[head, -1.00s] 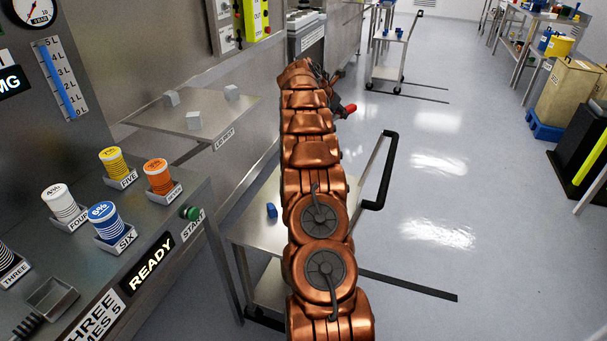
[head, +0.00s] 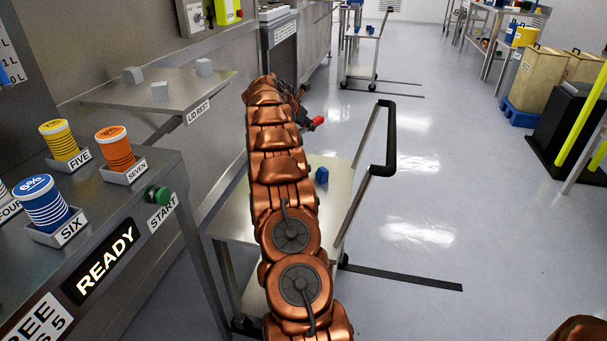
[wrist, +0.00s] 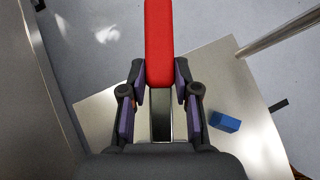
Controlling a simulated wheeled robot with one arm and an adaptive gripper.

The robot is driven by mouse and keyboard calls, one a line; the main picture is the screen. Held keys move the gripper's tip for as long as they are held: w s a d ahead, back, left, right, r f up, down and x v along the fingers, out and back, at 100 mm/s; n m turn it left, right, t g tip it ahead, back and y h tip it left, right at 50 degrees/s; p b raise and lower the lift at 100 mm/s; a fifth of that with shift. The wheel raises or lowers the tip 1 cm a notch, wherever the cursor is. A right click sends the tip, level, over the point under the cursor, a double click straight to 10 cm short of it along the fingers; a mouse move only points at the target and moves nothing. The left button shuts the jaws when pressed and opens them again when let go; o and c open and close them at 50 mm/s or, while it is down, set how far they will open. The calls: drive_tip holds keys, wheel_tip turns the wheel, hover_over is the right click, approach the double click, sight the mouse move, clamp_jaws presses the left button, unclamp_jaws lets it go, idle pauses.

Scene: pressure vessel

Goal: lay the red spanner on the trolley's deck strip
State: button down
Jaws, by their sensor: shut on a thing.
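The red spanner shows in the wrist view (wrist: 158,42), its red length pointing up the picture from between the finger pads. My gripper (wrist: 160,88) is shut on it. In the head view, my gripper (head: 303,108) is partly hidden behind my arm, and the spanner's red end (head: 318,121) sticks out to the right. The trolley's deck (head: 232,217) lies lower, partly covered by my arm. The wrist view shows the pale deck (wrist: 218,68) below the spanner, with the spanner held above it. I cannot make out a separate strip on the deck.
A blue block (head: 321,175) sits on the deck and shows in the wrist view (wrist: 225,122). The trolley's black handle (head: 390,140) rises on the right. The bench with tubs (head: 62,142) and the lid rest shelf (head: 120,92) stand left. Floor to the right is clear.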

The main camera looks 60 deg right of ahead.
sight(311, 157)
drive_tip(key=shift+f+b, duration=0.7)
drive_tip(key=shift+f, duration=0.7)
wheel_tip(311, 157, down, 9)
drive_tip(key=b, duration=0.2)
drive_tip(key=shift+f+b, duration=0.15)
drive_tip(key=shift+b, duration=0.15)
drive_tip(key=shift+f, duration=0.1)
drive_tip(key=c, duration=0.8)
unclamp_jaws()
drive_tip(key=shift+c, duration=0.2)
drive_tip(key=p+v, duration=0.1)
drive_tip(key=v, duration=1.1)
drive_tip(key=shift+p, duration=0.35)
